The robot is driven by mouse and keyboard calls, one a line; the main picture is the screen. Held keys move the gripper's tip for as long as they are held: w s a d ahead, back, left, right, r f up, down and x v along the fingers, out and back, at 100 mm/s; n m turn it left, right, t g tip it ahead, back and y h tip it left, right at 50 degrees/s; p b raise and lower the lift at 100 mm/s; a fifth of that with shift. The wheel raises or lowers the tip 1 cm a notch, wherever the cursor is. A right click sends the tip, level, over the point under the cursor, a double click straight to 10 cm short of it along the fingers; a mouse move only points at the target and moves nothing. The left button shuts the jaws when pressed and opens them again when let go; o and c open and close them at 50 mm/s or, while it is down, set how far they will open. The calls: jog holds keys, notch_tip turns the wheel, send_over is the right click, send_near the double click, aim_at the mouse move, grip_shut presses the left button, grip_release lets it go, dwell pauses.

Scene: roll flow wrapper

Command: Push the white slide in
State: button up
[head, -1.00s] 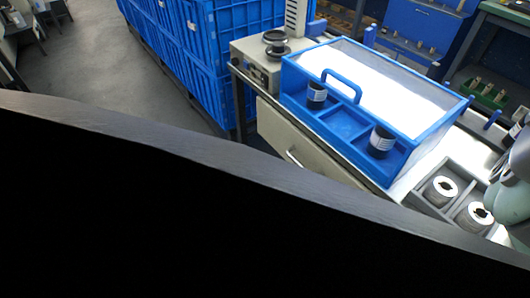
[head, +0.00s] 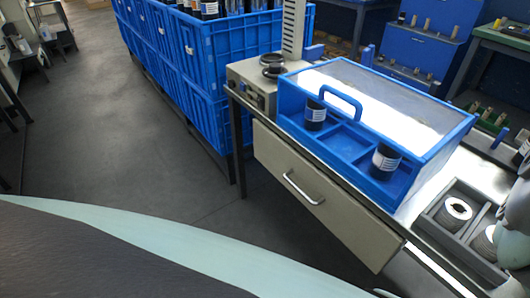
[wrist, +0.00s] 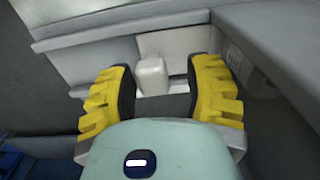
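A pale off-white drawer front (head: 330,195) with a silver bar handle (head: 303,190) sits under the worktop in the head view. It is the only white sliding part I can make out, and I cannot tell how far it stands out. My gripper (wrist: 161,72) shows in the wrist view with its two yellow-ribbed fingers apart. A small white block (wrist: 152,75) appears between and beyond the fingertips, against a grey surface. I cannot tell whether the fingers touch it, or whether it belongs to the drawer. The gripper is outside the head view.
A blue-framed clear-topped box (head: 390,95) stands on the worktop, with black rolls (head: 315,113) in its front tray. A grey tray (head: 478,240) holds white-topped rolls at the right. Blue crates (head: 215,85) stand behind. Grey floor (head: 90,130) is open at the left.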

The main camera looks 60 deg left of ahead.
jog(key=shift+o, duration=0.5)
jog(key=shift+s, duration=0.15)
notch_tip(320, 180, up, 12)
dwell(0.4)
